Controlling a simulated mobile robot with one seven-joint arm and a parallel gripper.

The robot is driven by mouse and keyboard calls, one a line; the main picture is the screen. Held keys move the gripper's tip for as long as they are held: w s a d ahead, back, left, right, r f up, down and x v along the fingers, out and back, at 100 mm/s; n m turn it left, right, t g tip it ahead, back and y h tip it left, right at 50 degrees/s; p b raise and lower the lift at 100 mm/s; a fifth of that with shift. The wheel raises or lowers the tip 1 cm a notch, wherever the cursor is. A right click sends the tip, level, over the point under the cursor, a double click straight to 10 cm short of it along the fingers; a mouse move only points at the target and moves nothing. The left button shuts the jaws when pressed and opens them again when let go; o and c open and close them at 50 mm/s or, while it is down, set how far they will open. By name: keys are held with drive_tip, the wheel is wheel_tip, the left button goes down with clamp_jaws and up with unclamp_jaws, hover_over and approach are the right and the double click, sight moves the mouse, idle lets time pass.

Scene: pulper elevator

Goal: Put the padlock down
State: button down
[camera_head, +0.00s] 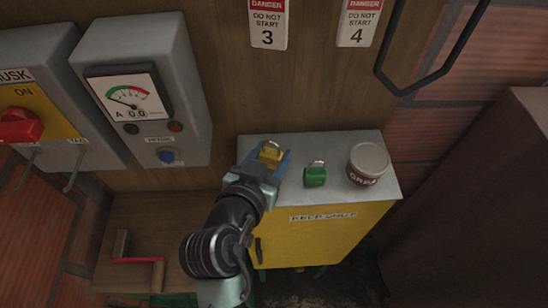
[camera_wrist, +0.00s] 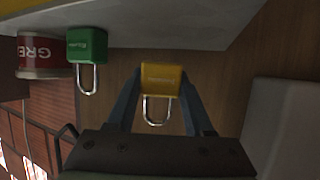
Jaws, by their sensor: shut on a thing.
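A yellow padlock (camera_head: 271,152) with a metal shackle is held between the fingers of my gripper (camera_head: 272,160), over the left part of the grey cabinet top (camera_head: 340,145). In the wrist view the yellow padlock (camera_wrist: 161,80) sits between the two blue fingertips of my gripper (camera_wrist: 161,82), its shackle pointing back toward the palm. I cannot tell whether its body touches the cabinet top. A green padlock (camera_head: 315,175) stands on the cabinet top to the right, apart from my gripper; it also shows in the wrist view (camera_wrist: 87,46).
A grease tin (camera_head: 368,164) stands right of the green padlock. The yellow cabinet front (camera_head: 320,238) is below. A meter box (camera_head: 150,90) and a switch box with a red knob (camera_head: 20,125) hang at left. Danger tags 3 (camera_head: 268,25) and 4 (camera_head: 358,22) hang above.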

sight(272, 164)
drive_tip(key=shift+f, duration=1.3)
drive_tip(key=shift+f, duration=0.1)
drive_tip(key=shift+f, duration=0.15)
drive_tip(key=shift+c, duration=1.4)
unclamp_jaws()
drive_tip(key=shift+r, duration=0.2)
drive_tip(key=shift+r, duration=0.1)
drive_tip(key=b+v, duration=0.3)
drive_tip(key=v, duration=0.9)
